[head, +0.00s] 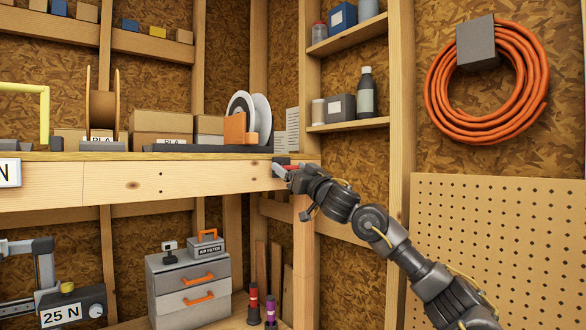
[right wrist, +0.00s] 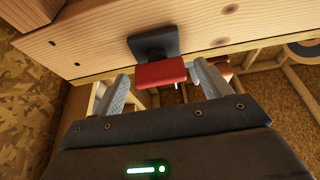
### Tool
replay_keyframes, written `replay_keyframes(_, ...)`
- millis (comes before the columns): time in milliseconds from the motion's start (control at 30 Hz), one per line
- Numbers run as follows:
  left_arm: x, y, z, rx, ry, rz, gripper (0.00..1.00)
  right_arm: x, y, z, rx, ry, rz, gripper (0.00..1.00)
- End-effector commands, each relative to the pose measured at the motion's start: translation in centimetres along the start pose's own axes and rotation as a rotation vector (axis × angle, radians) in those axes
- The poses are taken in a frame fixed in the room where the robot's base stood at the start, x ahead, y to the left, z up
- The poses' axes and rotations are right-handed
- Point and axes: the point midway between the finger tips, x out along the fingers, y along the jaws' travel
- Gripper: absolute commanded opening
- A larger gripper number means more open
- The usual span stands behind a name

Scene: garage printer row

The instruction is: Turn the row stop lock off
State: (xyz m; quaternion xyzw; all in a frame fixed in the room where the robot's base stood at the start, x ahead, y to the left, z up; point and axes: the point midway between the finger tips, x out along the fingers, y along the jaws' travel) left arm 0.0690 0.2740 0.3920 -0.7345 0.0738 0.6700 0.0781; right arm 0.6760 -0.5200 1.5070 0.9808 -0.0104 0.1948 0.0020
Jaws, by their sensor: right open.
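The row stop lock is a red block (right wrist: 160,73) on a dark square base (right wrist: 153,43), fixed to the front edge of the wooden shelf. My right gripper (head: 285,171) is at the lock. In the right wrist view its fingers (right wrist: 159,76) are open, one on each side of the red block, with gaps visible between. I cannot tell the lock's setting. My left gripper is not in view.
The shelf's wooden front board (head: 150,184) runs left from the lock. A wooden post (head: 302,250) stands below its right end. A pegboard (head: 500,250) and an orange hose coil (head: 531,70) are on the right wall. A grey drawer unit (head: 190,290) stands below the shelf.

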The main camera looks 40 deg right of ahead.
Motion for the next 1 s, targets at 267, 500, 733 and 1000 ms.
replay_keyframes(267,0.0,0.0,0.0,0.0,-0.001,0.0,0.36,0.0,0.0,0.0,0.0,0.0,0.0,0.53)
replay_keyframes(500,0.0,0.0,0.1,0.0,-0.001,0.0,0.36,-0.1,0.0,0.0,-0.001,0.0,0.0,0.32)
replay_keyframes(733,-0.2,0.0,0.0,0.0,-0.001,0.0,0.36,0.0,0.1,0.0,-0.037,-0.001,-0.015,0.32)
replay_keyframes(1000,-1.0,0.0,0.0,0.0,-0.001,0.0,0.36,0.1,0.2,-0.1,-0.194,-0.001,-0.079,0.32)
